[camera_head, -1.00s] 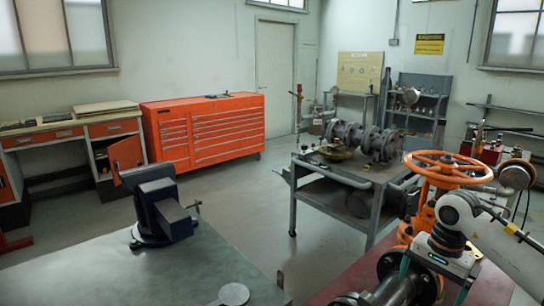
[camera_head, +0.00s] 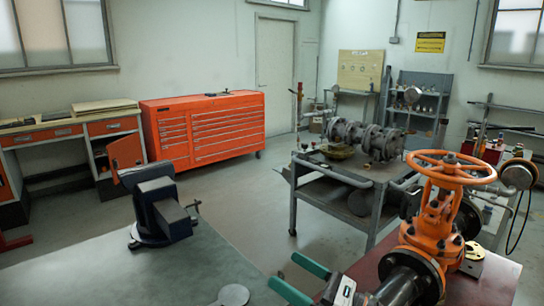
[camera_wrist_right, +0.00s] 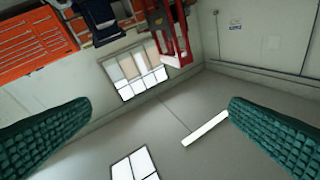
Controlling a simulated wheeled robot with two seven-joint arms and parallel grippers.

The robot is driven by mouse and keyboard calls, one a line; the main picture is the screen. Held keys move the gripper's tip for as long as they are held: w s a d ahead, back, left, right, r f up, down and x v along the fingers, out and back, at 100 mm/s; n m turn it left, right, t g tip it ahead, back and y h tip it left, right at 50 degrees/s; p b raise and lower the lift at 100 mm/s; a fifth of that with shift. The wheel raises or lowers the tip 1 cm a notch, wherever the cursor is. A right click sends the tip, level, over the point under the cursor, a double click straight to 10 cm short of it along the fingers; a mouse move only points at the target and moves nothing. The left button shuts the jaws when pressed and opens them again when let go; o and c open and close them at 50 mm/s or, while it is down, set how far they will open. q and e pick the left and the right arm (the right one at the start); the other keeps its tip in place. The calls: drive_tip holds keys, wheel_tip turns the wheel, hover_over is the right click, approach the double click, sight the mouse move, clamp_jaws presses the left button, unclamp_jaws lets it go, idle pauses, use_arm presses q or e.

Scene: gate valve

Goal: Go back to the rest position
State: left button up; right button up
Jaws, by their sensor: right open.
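The orange gate valve (camera_head: 432,215) stands upright at the right of the head view, with its orange handwheel (camera_head: 450,167) on top. My right gripper (camera_head: 284,268) is at the bottom edge, left of the valve and apart from its handwheel. Its two green fingers are spread and point to the left, with nothing between them. In the right wrist view, the ridged green fingers of the right gripper (camera_wrist_right: 160,108) are wide apart with only the distant room between them. My left gripper is not in view.
A blue vise (camera_head: 158,210) stands on the grey bench (camera_head: 215,265) at the left. A metal cart (camera_head: 335,178) with flanged pipe parts is behind the valve. An orange tool cabinet (camera_head: 205,130) stands at the back. Floor between bench and cart is clear.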

drive_tip(key=d+f+m+t+h, duration=0.2)
drive_tip(key=d+f+m+h, duration=0.15)
drive_tip(key=m+h, duration=0.45)
drive_tip(key=s+d+f+m+t+h, duration=0.1)
drive_tip(key=d+f+m+t+h, duration=0.3)
drive_tip(key=m, duration=0.8)
drive_tip(key=d+f+m+t+h, duration=0.1)
drive_tip(key=d+f+m+h, duration=0.2)
drive_tip(key=d+m+h, duration=0.5)
drive_tip(key=s+f+m+g, duration=0.5)
drive_tip(key=s+f+m, duration=0.2)
drive_tip(key=f+m, duration=0.15)
drive_tip(key=s+f+m+g+y, duration=0.1)
drive_tip(key=s+f+m+g, duration=0.25)
drive_tip(key=s, duration=0.45)
drive_tip(key=s+f+m+g+y, duration=0.1)
drive_tip(key=s+f+m+g, duration=0.1)
drive_tip(key=s+f+g, duration=0.45)
drive_tip(key=s+f+b, duration=0.1)
drive_tip(key=s+f, duration=0.1)
drive_tip(key=f, duration=1.2)
drive_tip(key=s+f+b, duration=0.1)
drive_tip(key=s+f, duration=0.1)
drive_tip(key=f, duration=1.1)
drive_tip(key=s+d+f, duration=0.2)
drive_tip(key=s+f, duration=0.6)
drive_tip(key=s+d+f+g, duration=0.1)
drive_tip(key=s+f, duration=0.7)
drive_tip(key=shift+d+h, duration=0.3)
drive_tip(key=shift+d, duration=0.05)
